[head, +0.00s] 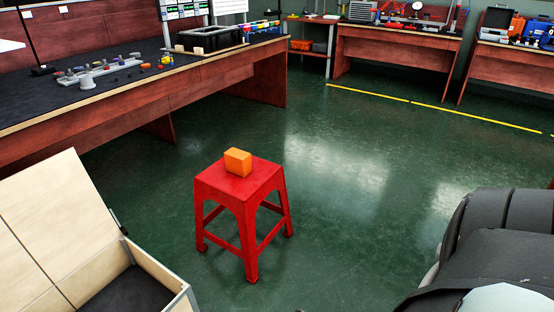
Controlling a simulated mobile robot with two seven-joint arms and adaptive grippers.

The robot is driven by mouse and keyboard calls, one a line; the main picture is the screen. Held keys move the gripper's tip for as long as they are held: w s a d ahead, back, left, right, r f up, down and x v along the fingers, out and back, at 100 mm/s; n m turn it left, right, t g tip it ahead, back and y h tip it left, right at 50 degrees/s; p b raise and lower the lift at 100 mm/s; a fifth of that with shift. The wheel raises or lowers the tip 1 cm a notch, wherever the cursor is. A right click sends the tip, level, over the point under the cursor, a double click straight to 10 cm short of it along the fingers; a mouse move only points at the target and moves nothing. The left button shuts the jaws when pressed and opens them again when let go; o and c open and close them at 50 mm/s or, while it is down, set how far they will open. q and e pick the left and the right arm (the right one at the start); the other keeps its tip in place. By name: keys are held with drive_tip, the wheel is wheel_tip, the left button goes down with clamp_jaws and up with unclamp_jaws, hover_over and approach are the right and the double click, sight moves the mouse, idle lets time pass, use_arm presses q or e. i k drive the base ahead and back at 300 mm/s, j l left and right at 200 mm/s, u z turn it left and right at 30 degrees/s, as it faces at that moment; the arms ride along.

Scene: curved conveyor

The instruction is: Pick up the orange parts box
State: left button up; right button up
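A small orange box (237,162) sits on top of a red stool (262,181) in the middle of the head view. Nothing touches the box except the stool seat under it. Neither of my grippers shows in the view. A dark, rounded shape that may be part of my own arm fills the lower right corner, well apart from the stool.
An open wooden crate (150,264) stands at the lower left, its lid (60,215) raised. A long workbench (190,85) with small parts runs along the left. More benches (395,50) line the back. Green floor (340,220) is clear around the stool.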

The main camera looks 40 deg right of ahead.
sight(237, 162)
drive_tip(key=z, duration=1.1)
drive_tip(key=i+l+u, duration=0.1)
drive_tip(key=i+l, duration=0.4)
drive_tip(key=l, duration=0.15)
drive_tip(key=i+l+u, duration=0.25)
drive_tip(key=i+l, duration=0.2)
drive_tip(key=l, duration=0.25)
drive_tip(key=i+l, duration=0.2)
drive_tip(key=l, duration=0.15)
drive_tip(key=i+l+u, duration=0.15)
drive_tip(key=l, duration=0.25)
drive_tip(key=i, duration=0.05)
